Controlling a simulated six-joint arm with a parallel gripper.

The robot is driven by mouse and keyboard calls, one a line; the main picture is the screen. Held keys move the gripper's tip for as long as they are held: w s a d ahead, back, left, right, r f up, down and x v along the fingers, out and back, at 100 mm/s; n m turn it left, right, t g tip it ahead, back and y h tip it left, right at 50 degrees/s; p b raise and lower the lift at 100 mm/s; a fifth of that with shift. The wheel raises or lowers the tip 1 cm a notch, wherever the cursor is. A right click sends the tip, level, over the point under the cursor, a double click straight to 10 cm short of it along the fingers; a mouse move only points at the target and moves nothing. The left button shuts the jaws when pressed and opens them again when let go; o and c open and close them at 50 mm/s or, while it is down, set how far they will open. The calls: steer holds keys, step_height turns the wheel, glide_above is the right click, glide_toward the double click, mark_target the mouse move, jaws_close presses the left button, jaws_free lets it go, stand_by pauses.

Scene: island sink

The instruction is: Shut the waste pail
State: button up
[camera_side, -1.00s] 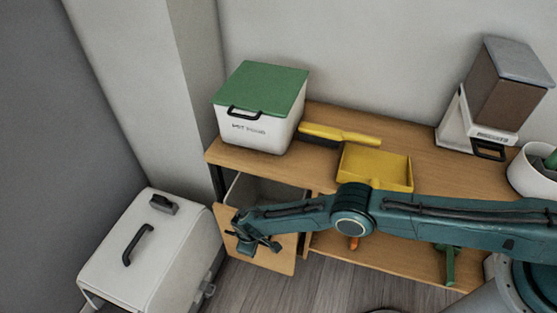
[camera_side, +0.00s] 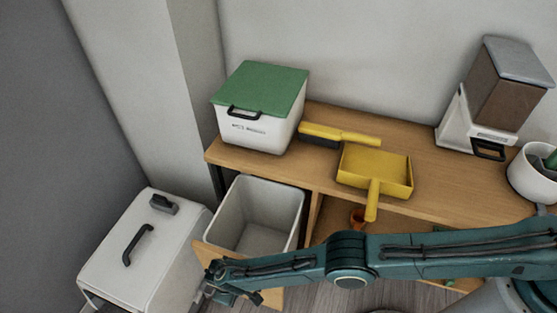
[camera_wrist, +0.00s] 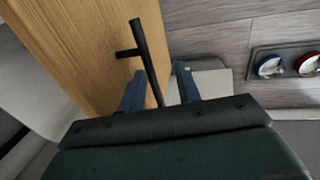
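The waste pail (camera_side: 226,215) is a pale, open-topped bin behind a wooden front panel (camera_side: 266,298). It stands pulled out from under the counter, and its empty-looking inside shows. The panel also fills the left of the wrist view (camera_wrist: 85,45), with a black bar handle (camera_wrist: 143,45) on it. My gripper (camera_side: 230,290) is low at the panel's outer side. In the wrist view its two blue fingers (camera_wrist: 160,72) are apart, with the handle between them and a gap on the right side. Contact with the handle cannot be told.
A white box with a green lid (camera_side: 258,90), a yellow brush (camera_side: 350,136) and a yellow dustpan (camera_side: 375,165) sit on the counter (camera_side: 430,165). A white lidded bin (camera_side: 145,245) stands close at left. Two bowls in a tray (camera_wrist: 290,50) lie on the floor.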

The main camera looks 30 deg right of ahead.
steer(key=s+a+r, duration=0.3)
steer(key=r, duration=0.2)
steer(key=shift+s+a+r, duration=0.15)
steer(key=shift+s+a, duration=0.1)
stand_by(0.7)
steer(key=shift+r, duration=0.1)
steer(key=c, duration=0.7)
steer(key=n, duration=0.1)
steer(key=w+r+n, duration=0.1)
steer(key=n, duration=0.1)
steer(key=shift+d+g+y, duration=0.3)
jaws_close()
steer(key=d+r+n+g+y, duration=0.3)
steer(key=r+n, duration=0.6)
steer(key=n, duration=0.6)
steer(key=shift+w+d+r+g+y, duration=0.2)
steer(key=shift+w+d+g+y, duration=0.15)
steer(key=shift+d, duration=0.35)
